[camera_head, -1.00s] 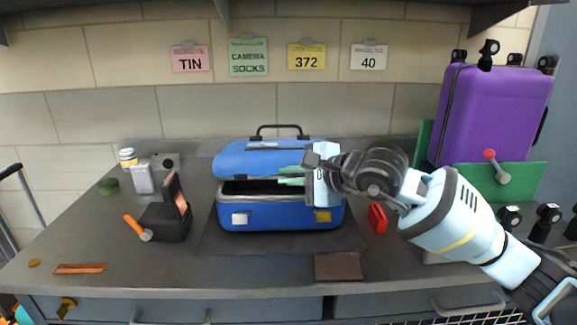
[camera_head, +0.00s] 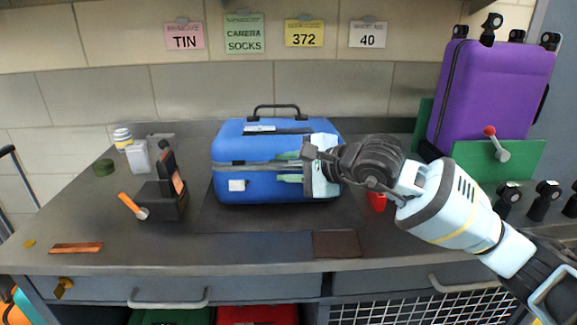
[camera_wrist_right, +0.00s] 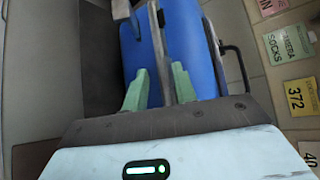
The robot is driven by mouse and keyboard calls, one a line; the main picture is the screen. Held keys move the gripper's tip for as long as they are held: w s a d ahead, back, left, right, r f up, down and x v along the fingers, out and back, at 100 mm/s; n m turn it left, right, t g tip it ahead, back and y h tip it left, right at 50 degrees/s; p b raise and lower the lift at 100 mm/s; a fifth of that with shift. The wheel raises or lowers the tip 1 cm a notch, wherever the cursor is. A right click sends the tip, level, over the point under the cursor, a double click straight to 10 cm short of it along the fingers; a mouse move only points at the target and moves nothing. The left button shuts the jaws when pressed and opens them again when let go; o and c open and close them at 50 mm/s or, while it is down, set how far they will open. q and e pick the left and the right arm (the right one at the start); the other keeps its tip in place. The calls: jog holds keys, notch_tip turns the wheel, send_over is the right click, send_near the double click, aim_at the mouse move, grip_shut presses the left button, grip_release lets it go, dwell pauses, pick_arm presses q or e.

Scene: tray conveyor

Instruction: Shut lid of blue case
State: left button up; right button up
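The blue case (camera_head: 265,186) stands on a dark mat on the workbench, its black handle (camera_head: 277,108) at the back. Its lid (camera_head: 229,147) lies down over the base, with a grey seam along the front and no dark gap visible. The lid also shows in the wrist view (camera_wrist_right: 195,40). My right gripper (camera_head: 283,167) is at the front right of the case, its green fingers apart, one above and one below the seam. In the wrist view the fingers (camera_wrist_right: 160,80) are spread close to the seam; contact is unclear. My left gripper is not in view.
A purple suitcase (camera_head: 490,95) and a green panel (camera_head: 500,161) stand at the right. A red object (camera_head: 377,201) lies beside the case, partly behind my arm. A dark holder with tools (camera_head: 165,200) stands left of the case. The front left bench is mostly clear.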

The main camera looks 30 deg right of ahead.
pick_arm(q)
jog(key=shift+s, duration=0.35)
pick_arm(e)
jog(key=shift+d+r, duration=0.1)
jog(key=shift+r, duration=0.05)
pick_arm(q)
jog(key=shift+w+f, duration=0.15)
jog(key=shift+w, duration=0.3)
pick_arm(e)
jog(key=v, duration=0.7)
jog(key=shift+s, duration=0.35)
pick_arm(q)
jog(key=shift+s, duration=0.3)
